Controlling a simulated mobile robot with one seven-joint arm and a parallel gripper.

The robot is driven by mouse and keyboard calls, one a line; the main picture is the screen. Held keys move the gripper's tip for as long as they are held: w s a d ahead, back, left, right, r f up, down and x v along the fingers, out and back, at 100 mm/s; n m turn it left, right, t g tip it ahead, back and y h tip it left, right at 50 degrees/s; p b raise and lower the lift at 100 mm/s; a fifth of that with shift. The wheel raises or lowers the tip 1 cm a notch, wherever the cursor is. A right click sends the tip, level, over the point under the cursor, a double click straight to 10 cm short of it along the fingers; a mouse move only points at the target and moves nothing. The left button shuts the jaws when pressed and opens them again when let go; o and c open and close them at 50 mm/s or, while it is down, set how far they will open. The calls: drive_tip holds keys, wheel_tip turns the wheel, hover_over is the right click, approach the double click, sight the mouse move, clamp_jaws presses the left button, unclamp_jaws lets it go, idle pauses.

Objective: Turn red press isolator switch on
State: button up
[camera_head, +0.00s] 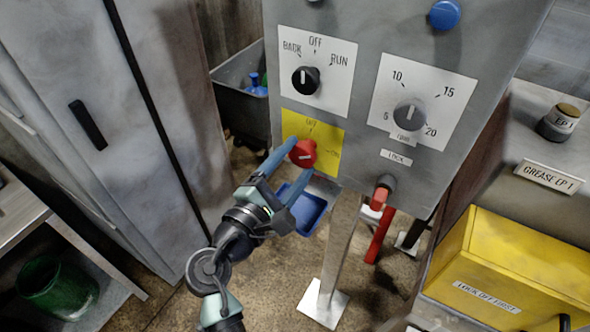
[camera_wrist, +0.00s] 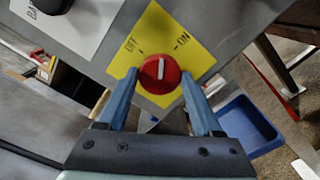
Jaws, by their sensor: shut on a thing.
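The red press isolator switch (camera_head: 303,153) is a round red knob on a yellow plate (camera_head: 327,140), low on the grey control panel. In the wrist view the red knob (camera_wrist: 159,74) has a white pointer line standing nearly upright, between the OFF mark at its left and the ON mark at its right. My gripper (camera_head: 302,157) is shut on the knob; in the wrist view its two blue fingers (camera_wrist: 159,77) sit on either side of it. The fingers hide part of the knob's sides and the plate's lower part.
A black BACK/OFF/RUN selector (camera_head: 306,80) is above, and a grey numbered dial (camera_head: 410,116) is at the right. Below the dial is a red key-like lock part (camera_head: 380,195). A yellow box (camera_head: 515,265) stands at right, a grey cabinet (camera_head: 110,120) at left.

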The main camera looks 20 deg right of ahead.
drive_tip(key=m+b, duration=0.3)
drive_tip(key=shift+f+m, duration=0.25)
drive_tip(key=shift+m, duration=0.05)
drive_tip(key=shift+r+m+b, duration=0.15)
drive_tip(key=shift+m+b, duration=1.05)
drive_tip(key=shift+m, duration=0.3)
drive_tip(key=o, duration=1.4)
drive_tip(key=shift+r, duration=0.1)
drive_tip(key=shift+c, duration=0.2)
drive_tip(key=shift+a, duration=0.1)
drive_tip(key=b+v, duration=0.2)
drive_tip(key=v, duration=1.1)
